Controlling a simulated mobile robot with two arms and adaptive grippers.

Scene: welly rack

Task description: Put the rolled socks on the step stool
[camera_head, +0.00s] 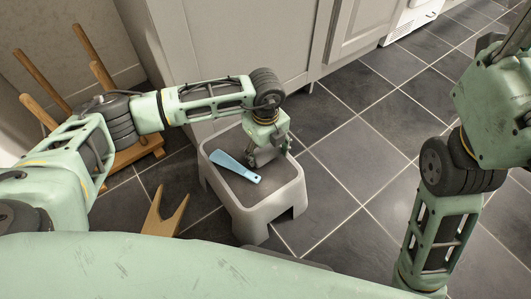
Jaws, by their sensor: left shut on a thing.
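The step stool (264,212) is pale grey with a darker top and stands on the floor at the middle of the view. My left gripper (268,155) points down over the far right part of its top. It is shut on a small grey roll, the rolled socks (264,158), partly hidden by the fingers. The socks are at or just above the stool top; I cannot tell if they touch it. My right arm comes in at the right, and its gripper is out of view.
A light blue tool (235,167) with a flat end lies on the stool top, left of the socks. A wooden rack (128,155) with upright pegs stands at the left. A forked wooden piece (164,215) is left of the stool. Grey cabinets (235,40) stand behind. Tiled floor is clear to the right.

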